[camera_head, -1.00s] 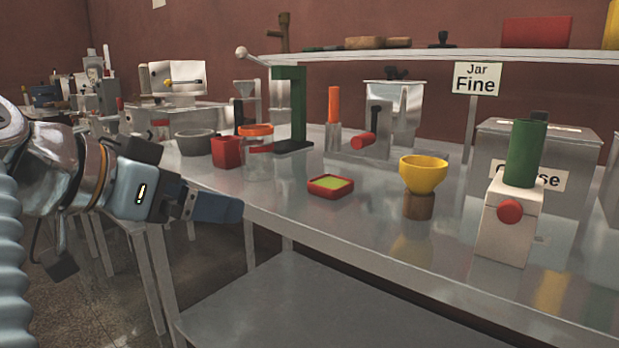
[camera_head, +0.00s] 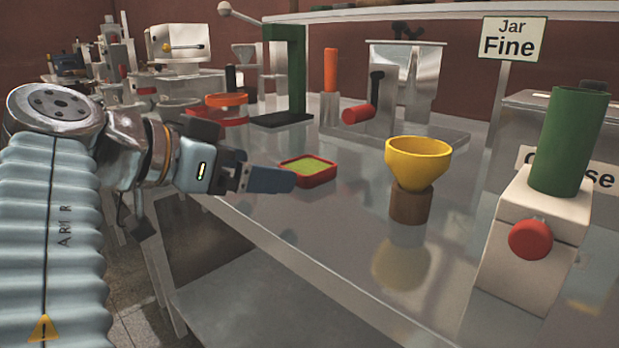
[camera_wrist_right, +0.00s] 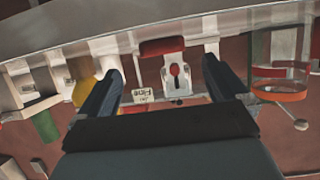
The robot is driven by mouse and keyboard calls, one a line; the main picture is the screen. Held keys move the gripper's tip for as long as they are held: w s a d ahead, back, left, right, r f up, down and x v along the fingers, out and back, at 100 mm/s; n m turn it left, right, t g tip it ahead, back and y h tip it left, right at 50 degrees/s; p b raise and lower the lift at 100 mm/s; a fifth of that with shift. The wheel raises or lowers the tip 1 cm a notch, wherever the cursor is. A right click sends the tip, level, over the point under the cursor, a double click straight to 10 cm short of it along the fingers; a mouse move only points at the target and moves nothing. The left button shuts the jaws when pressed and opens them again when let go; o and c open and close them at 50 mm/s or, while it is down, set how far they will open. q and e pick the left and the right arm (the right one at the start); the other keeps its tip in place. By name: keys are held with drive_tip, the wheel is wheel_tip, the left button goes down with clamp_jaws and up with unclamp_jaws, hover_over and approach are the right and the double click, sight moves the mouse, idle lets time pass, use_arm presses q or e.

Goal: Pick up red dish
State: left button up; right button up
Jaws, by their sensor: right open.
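The red dish (camera_head: 322,177), a small square tray with a yellow-green inside, sits on the metal table near its front edge. My right gripper (camera_head: 272,180), on the arm marked "ARM R", comes in from the left in the head view. Its fingertips show just left of the dish, and I cannot tell the exact gap. In the right wrist view, which is upside down, the right gripper (camera_wrist_right: 162,68) is open with nothing gripped. The red dish (camera_wrist_right: 165,47) shows beyond and between its spread fingers. My left gripper is not in view.
A yellow bowl (camera_head: 418,165) on a brown stand and a white block with a green cylinder (camera_head: 569,140) stand to the right. An orange-topped jar (camera_head: 226,100) and a green stand (camera_head: 297,75) are behind. The table between dish and bowl is clear.

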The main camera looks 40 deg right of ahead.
sight(307, 171)
drive_tip(key=x, duration=0.6)
drive_tip(key=shift+w+b, duration=0.15)
drive_tip(key=shift+b, duration=0.15)
drive_tip(key=shift+c, duration=0.3)
drive_tip(key=c, duration=1)
drive_tip(key=shift+r, duration=0.15)
drive_tip(key=shift+c, duration=0.2)
